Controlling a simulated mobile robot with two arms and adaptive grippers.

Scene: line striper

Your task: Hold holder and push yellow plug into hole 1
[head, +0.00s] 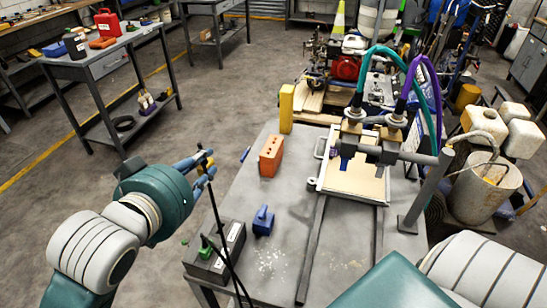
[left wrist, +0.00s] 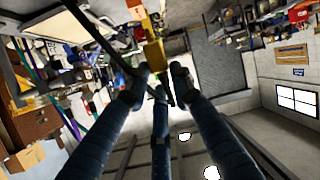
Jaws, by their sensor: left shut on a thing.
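A dark grey box (head: 228,243), likely the holder, sits at the table's near left corner. A green plug (head: 206,249) is at its left side, with a dark cable. Its hole numbers cannot be read. My right gripper is out of view; only its arm shows at bottom right.
A blue piece (head: 263,221) and an orange brick with holes (head: 271,156) rest on the metal table (head: 270,270). A yellow block (head: 286,108) stands at its far left corner. A frame with hoses (head: 365,145) fills the right side. Floor left of the table is clear.

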